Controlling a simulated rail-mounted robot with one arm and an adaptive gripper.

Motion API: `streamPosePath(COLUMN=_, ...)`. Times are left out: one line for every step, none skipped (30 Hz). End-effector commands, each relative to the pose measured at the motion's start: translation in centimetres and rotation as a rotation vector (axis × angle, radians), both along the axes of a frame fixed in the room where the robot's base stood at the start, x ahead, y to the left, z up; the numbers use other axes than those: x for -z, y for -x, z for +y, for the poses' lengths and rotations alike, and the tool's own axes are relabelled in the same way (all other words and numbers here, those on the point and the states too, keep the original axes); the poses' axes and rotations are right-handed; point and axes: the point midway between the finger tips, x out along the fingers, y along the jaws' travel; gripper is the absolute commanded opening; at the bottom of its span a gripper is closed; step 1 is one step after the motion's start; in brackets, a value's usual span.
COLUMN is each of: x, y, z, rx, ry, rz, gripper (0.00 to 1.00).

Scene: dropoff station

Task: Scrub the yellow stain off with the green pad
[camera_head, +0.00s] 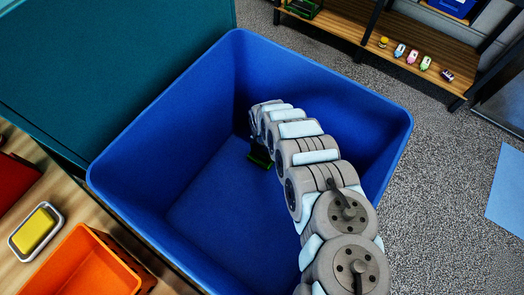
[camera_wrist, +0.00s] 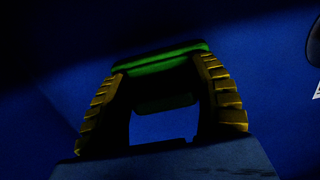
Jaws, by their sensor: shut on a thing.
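My arm reaches down into a large blue bin (camera_head: 160,135). My gripper is inside the bin and shows dark in the wrist view (camera_wrist: 160,72), its two ridged yellowish fingers shut on the green pad (camera_wrist: 160,60). The pad spans the fingertips, and a lower part of it shows between the fingers. The pad also shows in the head view as a small dark green patch (camera_head: 260,157) just below the end of my arm, near the bin's far inner corner. Whether it touches the wall or floor, I cannot tell. I see no yellow stain; the bin's right inside is partly hidden by my arm.
The bin's high walls surround my gripper. A wooden surface at left holds an orange crate (camera_head: 88,262) and a yellow block in a small pale tray (camera_head: 14,242). A teal panel (camera_head: 100,60) stands beside the bin. A shelf (camera_head: 345,24) with small toys stands at back right.

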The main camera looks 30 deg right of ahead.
Motion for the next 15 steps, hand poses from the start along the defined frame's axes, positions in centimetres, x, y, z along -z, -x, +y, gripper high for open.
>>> streamPosePath(x=-0.5, y=0.0, z=0.0, rx=0.001, ry=0.0, rz=0.001, gripper=0.25)
streamPosePath(x=-0.8, y=0.0, z=0.0, rx=0.0, ry=-0.001, rz=0.001, gripper=0.25)
streamPosePath(x=-1.1, y=0.0, z=0.0, rx=0.0, ry=-0.001, rz=0.001, gripper=0.25)
streamPosePath(x=-1.4, y=0.0, z=0.1, rx=0.0, ry=-0.001, rz=0.001, gripper=0.25)
streamPosePath(x=-1.7, y=0.0, z=0.1, rx=-0.001, ry=-0.001, rz=0.001, gripper=0.25)
streamPosePath(x=-2.0, y=0.0, z=0.1, rx=-0.001, ry=-0.001, rz=0.001, gripper=0.25)
streamPosePath(x=-2.3, y=0.0, z=0.1, rx=-0.001, ry=-0.001, rz=0.002, gripper=0.25)
streamPosePath(x=-2.5, y=0.0, z=0.1, rx=-0.001, ry=-0.001, rz=0.002, gripper=0.25)
streamPosePath(x=-2.8, y=0.0, z=0.1, rx=-0.002, ry=-0.001, rz=0.002, gripper=0.25)
streamPosePath(x=-3.1, y=0.0, z=0.1, rx=-0.002, ry=-0.001, rz=0.002, gripper=0.25)
streamPosePath(x=-3.3, y=0.0, z=0.1, rx=-0.002, ry=-0.001, rz=0.002, gripper=0.25)
streamPosePath(x=-3.7, y=0.0, z=0.1, rx=-0.002, ry=-0.001, rz=0.002, gripper=0.25)
streamPosePath(x=-3.9, y=0.0, z=0.2, rx=-0.002, ry=-0.001, rz=0.002, gripper=0.25)
streamPosePath(x=-4.2, y=0.0, z=0.2, rx=-0.002, ry=-0.002, rz=0.001, gripper=0.25)
streamPosePath(x=-4.5, y=0.0, z=0.2, rx=-0.002, ry=-0.002, rz=0.001, gripper=0.25)
